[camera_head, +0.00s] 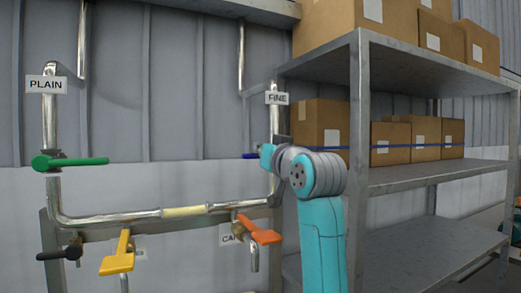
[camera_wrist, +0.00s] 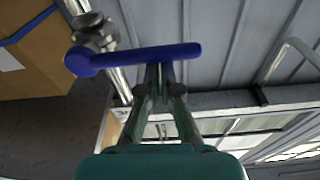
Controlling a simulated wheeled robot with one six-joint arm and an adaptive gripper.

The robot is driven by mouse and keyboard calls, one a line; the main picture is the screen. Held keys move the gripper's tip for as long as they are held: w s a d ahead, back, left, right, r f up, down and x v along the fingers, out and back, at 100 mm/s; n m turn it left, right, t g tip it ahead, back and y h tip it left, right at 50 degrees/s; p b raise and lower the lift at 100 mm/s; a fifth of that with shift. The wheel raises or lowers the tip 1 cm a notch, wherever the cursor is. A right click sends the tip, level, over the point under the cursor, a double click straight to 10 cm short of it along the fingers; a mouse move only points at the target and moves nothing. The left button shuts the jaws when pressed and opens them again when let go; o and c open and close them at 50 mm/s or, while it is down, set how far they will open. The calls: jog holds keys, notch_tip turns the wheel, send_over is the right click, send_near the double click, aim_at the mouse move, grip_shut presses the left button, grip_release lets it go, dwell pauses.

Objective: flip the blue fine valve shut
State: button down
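The blue fine valve handle (camera_head: 249,156) shows as a short horizontal piece left of the vertical pipe under the FINE label (camera_head: 277,98). In the wrist view the blue handle (camera_wrist: 140,58) lies across the picture, its round left end by the metal valve body (camera_wrist: 94,32), crosswise to the pipe. My gripper (camera_wrist: 160,76) has its two fingers close together, with only a thin gap. Its fingertips meet the handle's lower edge in the picture, right of the handle's middle; I cannot tell whether they touch. In the head view my arm hides most of the gripper and valve.
A metal shelf (camera_head: 432,176) with cardboard boxes stands close on the right of my arm. The green handle (camera_head: 70,162) is on the PLAIN pipe at left. Yellow (camera_head: 117,259), orange (camera_head: 259,230) and black (camera_head: 60,254) handles sit lower on the pipework.

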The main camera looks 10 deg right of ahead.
jog(key=shift+w+f, duration=0.1)
jog(key=shift+f, duration=0.05)
notch_tip(320, 180, up, 4)
jog(key=v, duration=0.9)
jog(key=shift+s+d, duration=0.15)
jog(key=shift+s, duration=0.1)
dwell(0.4)
